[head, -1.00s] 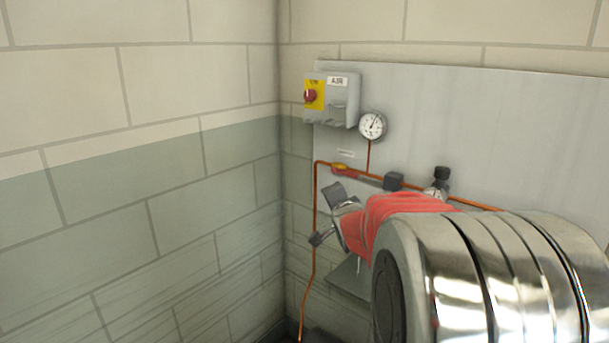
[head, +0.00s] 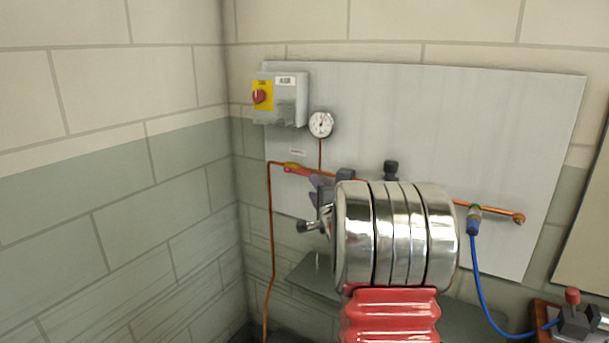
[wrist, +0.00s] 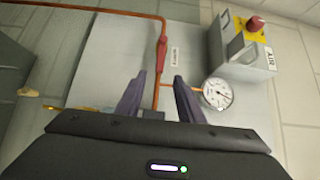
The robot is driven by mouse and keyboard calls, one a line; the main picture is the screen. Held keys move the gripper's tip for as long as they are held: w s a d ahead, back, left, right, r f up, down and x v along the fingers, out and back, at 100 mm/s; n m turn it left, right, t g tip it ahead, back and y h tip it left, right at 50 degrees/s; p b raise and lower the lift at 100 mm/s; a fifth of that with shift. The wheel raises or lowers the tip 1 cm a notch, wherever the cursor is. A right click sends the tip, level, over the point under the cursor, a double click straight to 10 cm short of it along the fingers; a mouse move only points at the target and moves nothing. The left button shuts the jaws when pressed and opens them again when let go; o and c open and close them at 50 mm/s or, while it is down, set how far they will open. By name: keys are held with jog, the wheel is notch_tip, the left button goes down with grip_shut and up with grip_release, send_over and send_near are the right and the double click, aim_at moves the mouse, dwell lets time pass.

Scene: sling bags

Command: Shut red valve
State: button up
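The red valve (head: 298,169) is a small red handle with a yellow part on the copper pipe, below the gauge and near the pipe's upper left bend. In the wrist view the red handle (wrist: 162,53) lies along the pipe, just beyond and between my fingertips. My gripper (head: 311,204) is below and right of the valve in the head view, partly hidden by my own arm. In the wrist view my gripper (wrist: 159,77) has its two dark fingers apart, with the pipe showing between them and nothing held.
A grey box (head: 289,98) with a red knob on a yellow plate hangs above the pipe. A pressure gauge (head: 321,124) sits right of it, close to one finger in the wrist view. A blue hose (head: 480,285) hangs at the right. A grey shelf (head: 300,272) lies below.

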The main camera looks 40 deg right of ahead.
aim_at(305, 174)
jog(key=shift+x, duration=6.75)
jog(key=shift+c, duration=0.7)
jog(key=shift+f, duration=0.1)
grip_shut()
